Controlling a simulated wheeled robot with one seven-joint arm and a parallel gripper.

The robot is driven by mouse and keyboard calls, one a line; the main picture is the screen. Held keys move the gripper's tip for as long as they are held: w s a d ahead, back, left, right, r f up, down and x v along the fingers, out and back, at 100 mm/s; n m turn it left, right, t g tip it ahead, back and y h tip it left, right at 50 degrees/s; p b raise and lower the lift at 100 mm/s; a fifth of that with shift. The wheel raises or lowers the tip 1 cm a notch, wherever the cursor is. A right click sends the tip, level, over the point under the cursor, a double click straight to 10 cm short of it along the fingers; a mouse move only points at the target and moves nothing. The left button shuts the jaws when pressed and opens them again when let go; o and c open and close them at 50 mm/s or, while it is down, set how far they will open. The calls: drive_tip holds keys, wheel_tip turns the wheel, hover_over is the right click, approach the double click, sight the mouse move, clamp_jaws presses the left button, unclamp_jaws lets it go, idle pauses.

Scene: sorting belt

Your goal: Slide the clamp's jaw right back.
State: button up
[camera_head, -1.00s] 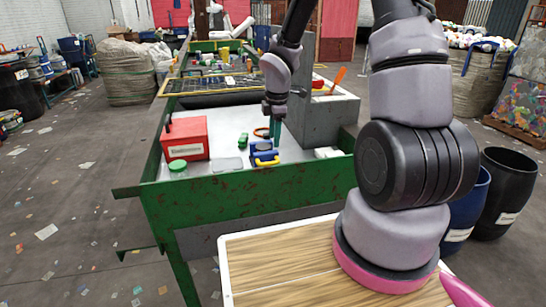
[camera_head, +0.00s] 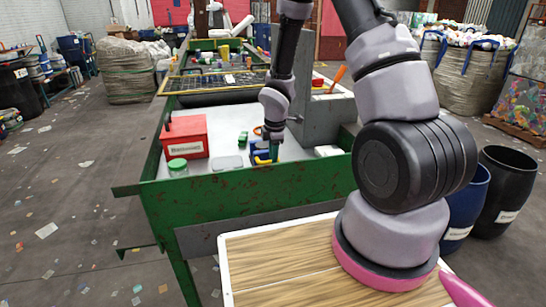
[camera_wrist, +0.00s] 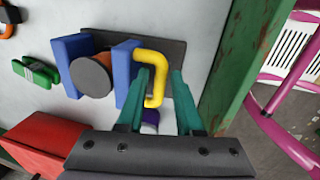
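The clamp has a dark base, two upright blue plates and a yellow handle. In the wrist view its near blue plate (camera_wrist: 125,72) and far blue plate (camera_wrist: 71,62) stand on either side of a grey-topped, brown-sided round piece (camera_wrist: 92,76). The yellow handle (camera_wrist: 156,92) is on the near plate's outer side. My gripper (camera_wrist: 161,75) is open, its two teal fingers on either side of the handle; I cannot tell whether they touch it.
A green piece (camera_wrist: 36,73) lies beyond the clamp. A grey upright panel (camera_head: 322,120) stands right of my gripper. The table's green rim (camera_head: 222,184) is at the front.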

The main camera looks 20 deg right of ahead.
clamp_jaws()
idle(1.2)
